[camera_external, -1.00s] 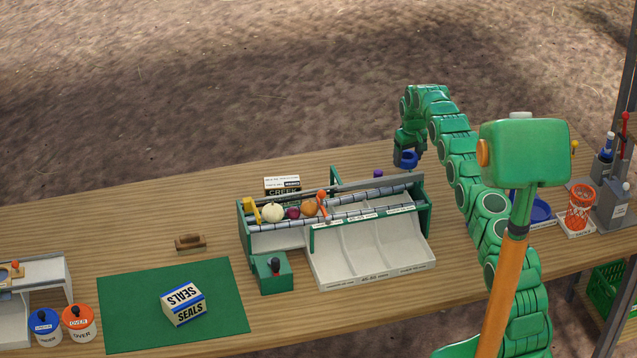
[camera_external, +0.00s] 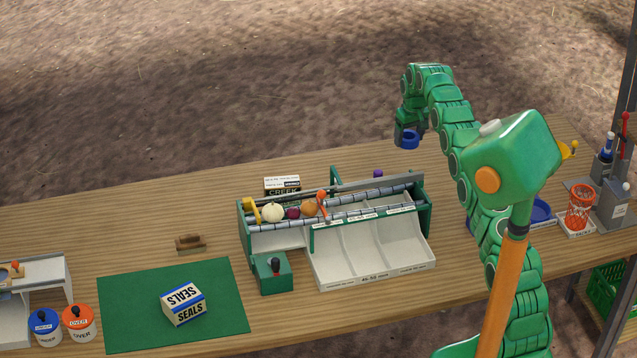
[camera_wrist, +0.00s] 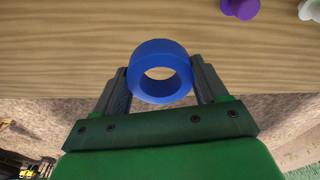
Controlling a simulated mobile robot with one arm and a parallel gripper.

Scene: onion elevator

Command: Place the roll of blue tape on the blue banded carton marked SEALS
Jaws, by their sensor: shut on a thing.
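The roll of blue tape (camera_external: 408,140) is held by my gripper (camera_external: 409,128), up in the air above the back edge of the bench, right of the middle. In the wrist view the blue tape roll (camera_wrist: 160,52) sits between the two dark fingers of my gripper (camera_wrist: 161,80), which are shut on its outer sides. Its hole shows. The carton marked SEALS (camera_external: 184,304), white with blue bands, rests on a green mat (camera_external: 125,318) at the front left of the bench, well away from my gripper.
A green and white sorter (camera_external: 375,245) with onions on its rail stands mid-bench between my gripper and the mat. A wooden brush (camera_external: 190,243) lies behind the mat. Blue and orange tubs (camera_external: 45,327) stand left of it. An orange basket (camera_external: 580,207) stands at the right.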

